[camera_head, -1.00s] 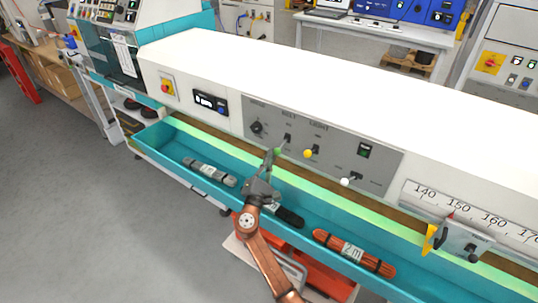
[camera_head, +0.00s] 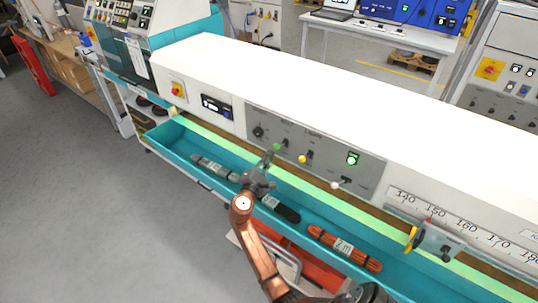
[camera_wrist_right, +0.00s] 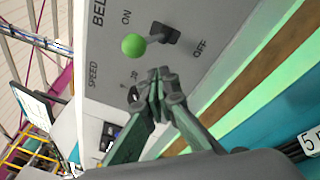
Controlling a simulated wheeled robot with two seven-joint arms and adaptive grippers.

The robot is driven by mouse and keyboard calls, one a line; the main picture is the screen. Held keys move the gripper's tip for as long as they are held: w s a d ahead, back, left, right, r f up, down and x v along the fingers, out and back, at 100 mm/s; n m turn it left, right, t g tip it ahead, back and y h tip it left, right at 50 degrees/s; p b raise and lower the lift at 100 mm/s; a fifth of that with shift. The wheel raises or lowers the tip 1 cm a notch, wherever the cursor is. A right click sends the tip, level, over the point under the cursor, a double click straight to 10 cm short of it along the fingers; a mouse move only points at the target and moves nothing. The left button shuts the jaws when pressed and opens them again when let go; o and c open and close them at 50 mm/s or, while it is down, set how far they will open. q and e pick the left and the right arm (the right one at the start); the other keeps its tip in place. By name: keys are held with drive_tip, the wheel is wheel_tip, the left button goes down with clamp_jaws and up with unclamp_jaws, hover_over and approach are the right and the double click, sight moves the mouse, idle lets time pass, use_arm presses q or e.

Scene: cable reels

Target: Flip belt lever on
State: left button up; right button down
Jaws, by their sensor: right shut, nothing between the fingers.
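The belt lever on the grey panel has a green ball knob (camera_head: 277,146). In the right wrist view the knob (camera_wrist_right: 134,45) and its dark stem (camera_wrist_right: 165,33) lean to the ON side, away from the OFF label. My right gripper (camera_head: 269,155) is just below the lever in the head view, its fingers shut and empty. In the right wrist view its fingertips (camera_wrist_right: 158,77) sit a little below the knob, apart from it. My left gripper is not in view.
A yellow-knobbed lever (camera_head: 302,159) and a white-knobbed lever (camera_head: 336,185) stand to the right. A green lamp (camera_head: 352,158) is lit above them. The teal trough (camera_head: 165,143) below holds grey, black and orange cable bundles (camera_head: 344,248).

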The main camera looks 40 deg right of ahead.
drive_tip(key=s+a+r, duration=0.1)
drive_tip(key=s+a, duration=0.1)
drive_tip(key=a, duration=0.7)
drive_tip(key=shift+a+b, duration=0.15)
drive_tip(key=shift+b, duration=0.2)
